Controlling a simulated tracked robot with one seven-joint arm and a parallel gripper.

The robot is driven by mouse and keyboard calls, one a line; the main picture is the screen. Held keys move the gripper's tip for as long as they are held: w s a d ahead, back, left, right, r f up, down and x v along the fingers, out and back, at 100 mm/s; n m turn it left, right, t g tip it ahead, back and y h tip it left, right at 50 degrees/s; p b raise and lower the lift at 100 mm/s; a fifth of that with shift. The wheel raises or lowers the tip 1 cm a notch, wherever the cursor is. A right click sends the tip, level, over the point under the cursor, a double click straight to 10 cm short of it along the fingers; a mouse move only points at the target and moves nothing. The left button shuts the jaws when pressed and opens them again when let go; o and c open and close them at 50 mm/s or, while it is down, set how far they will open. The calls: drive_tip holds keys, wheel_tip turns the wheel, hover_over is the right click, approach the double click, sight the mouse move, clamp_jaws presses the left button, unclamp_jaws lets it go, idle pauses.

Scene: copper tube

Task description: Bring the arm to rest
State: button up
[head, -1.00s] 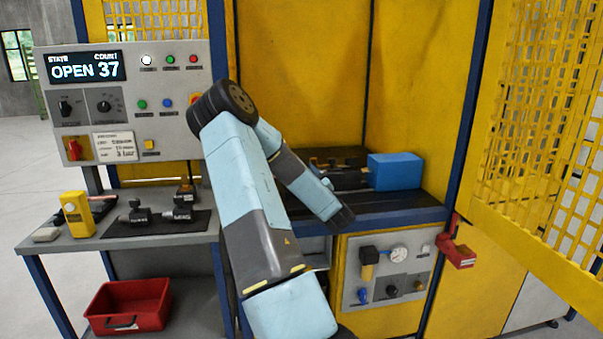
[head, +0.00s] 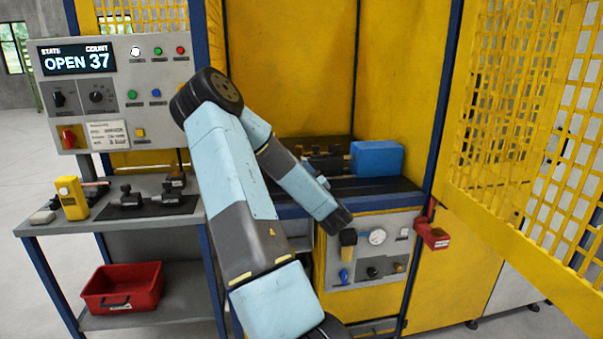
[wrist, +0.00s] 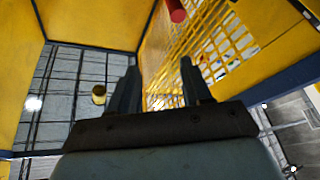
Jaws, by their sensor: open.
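My arm, light blue and grey, is bent in front of the machine in the head view. Its forearm reaches down and right to a dark end in front of the machine's bed (head: 385,189). The fingers do not show clearly there. In the wrist view my gripper (wrist: 157,85) is open, its two dark fingers apart with nothing between them. Past the fingers are yellow mesh and panels.
A blue block (head: 377,158) sits on the machine's bed. A panel with a gauge (head: 377,237) and a red handle (head: 432,235) are close to the arm's end. The yellow mesh door (head: 530,120) stands at right. A side table (head: 60,222) and red bin (head: 122,288) are left.

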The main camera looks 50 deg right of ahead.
drive_tip(key=shift+s+d, duration=0.15)
drive_tip(key=w+a+r+m+g+y, duration=0.1)
drive_tip(key=w+a+r+y, duration=0.1)
drive_tip(key=a+y, duration=0.45)
drive_tip(key=w+a+r+m+g+y, duration=0.1)
drive_tip(key=w+a+m+y, duration=0.15)
drive_tip(key=a, duration=0.65)
drive_tip(key=w+a+r+m+g+y, duration=0.1)
drive_tip(key=w+a+r+g+y, duration=0.1)
drive_tip(key=a+y, duration=0.45)
drive_tip(key=s+a+r+g+y, duration=0.2)
drive_tip(key=s+a+g+y, duration=0.15)
drive_tip(key=a, duration=0.75)
drive_tip(key=s+a+r+n+g+h, duration=0.2)
drive_tip(key=s+a+n+g, duration=0.1)
drive_tip(key=s+a+g, duration=0.85)
drive_tip(key=s+d+r+m+t+h, duration=0.2)
drive_tip(key=s+r+t+h, duration=0.1)
drive_tip(key=s+h, duration=0.7)
drive_tip(key=shift+s+r+t+h, duration=0.2)
drive_tip(key=shift+t+h, duration=0.1)
drive_tip(key=shift+t, duration=0.2)
